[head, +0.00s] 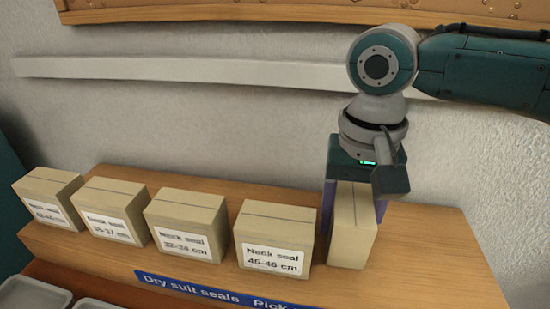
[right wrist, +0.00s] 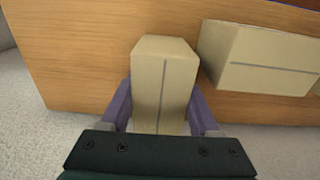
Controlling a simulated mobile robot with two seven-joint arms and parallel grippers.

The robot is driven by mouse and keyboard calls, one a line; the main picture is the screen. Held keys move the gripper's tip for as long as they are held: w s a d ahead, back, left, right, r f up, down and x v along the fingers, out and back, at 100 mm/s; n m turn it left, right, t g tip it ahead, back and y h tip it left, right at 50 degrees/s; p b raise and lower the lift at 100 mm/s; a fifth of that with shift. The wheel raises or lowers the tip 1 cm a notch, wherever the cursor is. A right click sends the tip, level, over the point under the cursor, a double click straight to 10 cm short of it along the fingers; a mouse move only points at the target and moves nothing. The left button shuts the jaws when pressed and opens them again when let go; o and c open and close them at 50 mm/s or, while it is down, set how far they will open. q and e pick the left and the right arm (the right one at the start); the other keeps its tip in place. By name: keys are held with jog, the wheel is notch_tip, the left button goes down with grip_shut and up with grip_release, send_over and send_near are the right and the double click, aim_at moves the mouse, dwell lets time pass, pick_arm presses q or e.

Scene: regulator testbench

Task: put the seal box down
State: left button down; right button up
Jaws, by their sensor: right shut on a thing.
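The seal box (head: 352,228) is a tan carton with a dark line along its top. It is at the right end of the row on the wooden shelf, turned so that no label shows. My right gripper (head: 354,200) comes down from above with its purple fingers shut on the box's two sides. In the right wrist view the box (right wrist: 164,85) sits between the fingers of the gripper (right wrist: 163,105). The box is upright, at or just above the shelf top; I cannot tell whether it touches. My left gripper is not in view.
Several labelled neck seal boxes stand to the left, the nearest marked 45-46 cm (head: 272,238). The wooden shelf (head: 440,270) is clear to the right. A blue sign (head: 205,290) runs along its front edge. Grey trays (head: 32,294) are at lower left. A wall is behind.

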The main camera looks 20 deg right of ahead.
jog(key=shift+f, duration=0.1)
jog(key=o, duration=1.5)
jog(key=shift+c, duration=0.2)
